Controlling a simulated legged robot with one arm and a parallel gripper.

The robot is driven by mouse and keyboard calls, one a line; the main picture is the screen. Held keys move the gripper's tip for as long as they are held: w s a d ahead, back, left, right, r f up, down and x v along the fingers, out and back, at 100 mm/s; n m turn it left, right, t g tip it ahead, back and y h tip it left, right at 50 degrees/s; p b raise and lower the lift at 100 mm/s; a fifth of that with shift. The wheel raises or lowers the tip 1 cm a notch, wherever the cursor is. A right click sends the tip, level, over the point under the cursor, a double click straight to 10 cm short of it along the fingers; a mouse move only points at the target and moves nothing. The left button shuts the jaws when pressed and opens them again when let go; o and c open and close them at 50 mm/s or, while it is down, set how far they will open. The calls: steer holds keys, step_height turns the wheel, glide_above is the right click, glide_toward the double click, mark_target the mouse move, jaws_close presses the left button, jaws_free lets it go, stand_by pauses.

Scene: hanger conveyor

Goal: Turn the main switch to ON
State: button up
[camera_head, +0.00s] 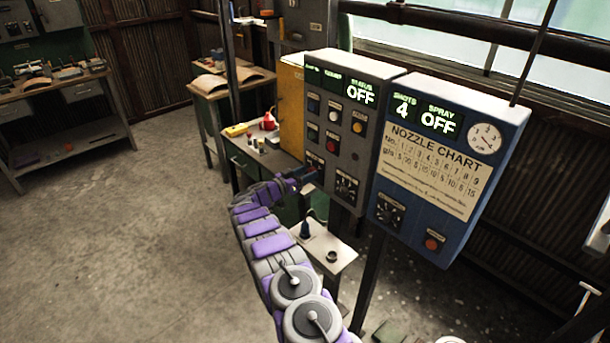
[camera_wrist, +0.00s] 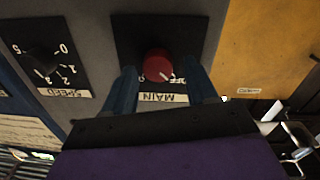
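The main switch is a red round knob (camera_wrist: 158,65) on a black plate, with an upside-down MAIN label below it in the wrist view. My gripper (camera_wrist: 159,72) is open, with one dark blue finger on each side of the knob and a small gap showing on both sides. Whether the fingertips reach past the knob's face is hard to tell. In the head view my gripper (camera_head: 304,176) is at the lower left of the grey control panel (camera_head: 340,120) and largely covers the switch. The panel's STATUS display (camera_head: 361,93) reads OFF.
A SPEED dial (camera_head: 346,188) sits right of the switch on the grey panel. A blue panel (camera_head: 450,150) with a nozzle chart reads SHOTS 4 and SPRAY OFF. A small white shelf (camera_head: 322,248) stands below my gripper. Floor to the left is clear.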

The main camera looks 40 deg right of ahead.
steer(key=shift+d+f, duration=0.2)
steer(key=shift+d, duration=0.35)
steer(key=shift+c, duration=1.4)
steer(key=c, duration=0.3)
steer(key=shift+a, duration=0.2)
steer(key=c, duration=0.3)
